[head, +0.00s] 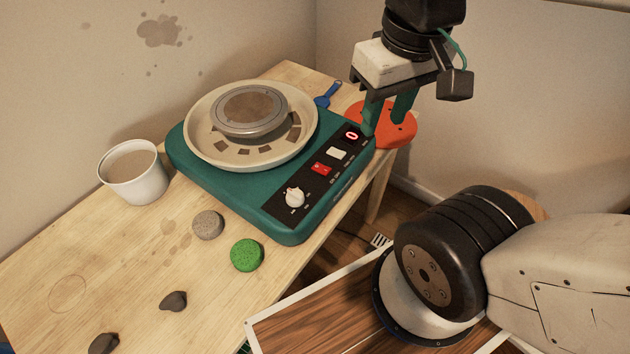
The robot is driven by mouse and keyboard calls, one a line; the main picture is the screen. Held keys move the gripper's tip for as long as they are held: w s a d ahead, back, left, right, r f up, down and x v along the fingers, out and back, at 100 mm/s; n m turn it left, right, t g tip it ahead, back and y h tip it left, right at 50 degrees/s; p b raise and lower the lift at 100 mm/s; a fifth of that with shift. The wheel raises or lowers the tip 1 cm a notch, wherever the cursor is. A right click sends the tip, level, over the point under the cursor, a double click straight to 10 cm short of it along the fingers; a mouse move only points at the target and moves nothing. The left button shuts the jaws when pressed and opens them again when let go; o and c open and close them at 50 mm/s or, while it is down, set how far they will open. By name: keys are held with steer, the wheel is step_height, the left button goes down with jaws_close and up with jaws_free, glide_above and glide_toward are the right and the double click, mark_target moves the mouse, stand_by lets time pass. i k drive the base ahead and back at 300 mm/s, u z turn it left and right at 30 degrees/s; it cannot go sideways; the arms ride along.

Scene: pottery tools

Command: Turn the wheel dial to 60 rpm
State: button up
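The pottery wheel (293,229) is a teal box on the table with a cream splash pan (200,139) and a grey wheel head (249,111). Its black control panel runs along the right side. The white round dial (295,197) sits at the panel's near end, with small marks around it. A small display (352,135) at the far end seems to show a red 0. My gripper (386,122) is open, its two teal fingers apart and pointing down near the panel's far end. It is well away from the dial, with nothing seen between the fingers.
A red switch (321,168) and a white button (337,153) lie between dial and display. An orange disc (392,126) is behind my fingers, near a blue tool (328,94). A white bucket (133,175), grey disc (208,225), green sponge (247,255) and dark lumps (173,301) lie left of the wheel.

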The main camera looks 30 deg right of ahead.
mark_target(294, 198)
steer(key=k, duration=1.9)
steer(key=u, duration=0.7)
steer(key=i, duration=1.7)
